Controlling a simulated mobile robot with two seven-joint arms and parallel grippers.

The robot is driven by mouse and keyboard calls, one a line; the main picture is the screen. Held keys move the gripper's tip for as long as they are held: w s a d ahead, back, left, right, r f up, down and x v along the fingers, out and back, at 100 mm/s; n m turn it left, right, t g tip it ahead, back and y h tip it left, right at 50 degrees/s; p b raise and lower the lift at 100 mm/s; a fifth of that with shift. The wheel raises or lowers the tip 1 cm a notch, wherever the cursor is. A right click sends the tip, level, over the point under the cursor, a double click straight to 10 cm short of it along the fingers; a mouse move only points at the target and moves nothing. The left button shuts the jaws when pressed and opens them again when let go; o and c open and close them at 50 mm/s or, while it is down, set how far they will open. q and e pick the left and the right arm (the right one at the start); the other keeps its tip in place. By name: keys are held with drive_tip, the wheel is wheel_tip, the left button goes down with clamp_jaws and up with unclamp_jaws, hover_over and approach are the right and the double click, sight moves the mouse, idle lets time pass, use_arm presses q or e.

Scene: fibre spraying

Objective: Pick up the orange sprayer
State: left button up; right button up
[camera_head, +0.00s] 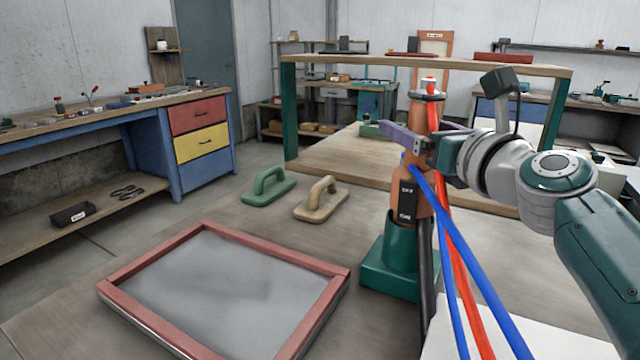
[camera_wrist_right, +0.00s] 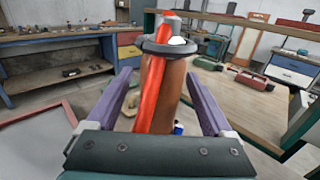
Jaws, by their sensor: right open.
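The orange sprayer (camera_head: 407,196) stands upright in a green holder (camera_head: 391,272) on the table in the head view. A red hose and blue hoses hang from it to the lower right. My right gripper (camera_head: 408,139) is at the sprayer's upper body, its purple fingers on either side. In the right wrist view the sprayer (camera_wrist_right: 167,92) stands between the two open fingers (camera_wrist_right: 160,100), with the red hose in front of it. A gap shows beside each finger, so I see no clear grip. My left gripper is not in view.
A red-framed tray (camera_head: 130,304) lies at the front left of the table. A green float (camera_head: 268,188) and a beige float (camera_head: 321,200) lie behind it. A wooden rack (camera_head: 430,66) stands behind the sprayer. A workbench with drawers (camera_head: 198,142) is at the far left.

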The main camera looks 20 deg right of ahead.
drive_tip(key=shift+w+d, duration=0.15)
drive_tip(key=shift+w, duration=0.85)
clamp_jaws()
drive_tip(key=shift+r, duration=0.15)
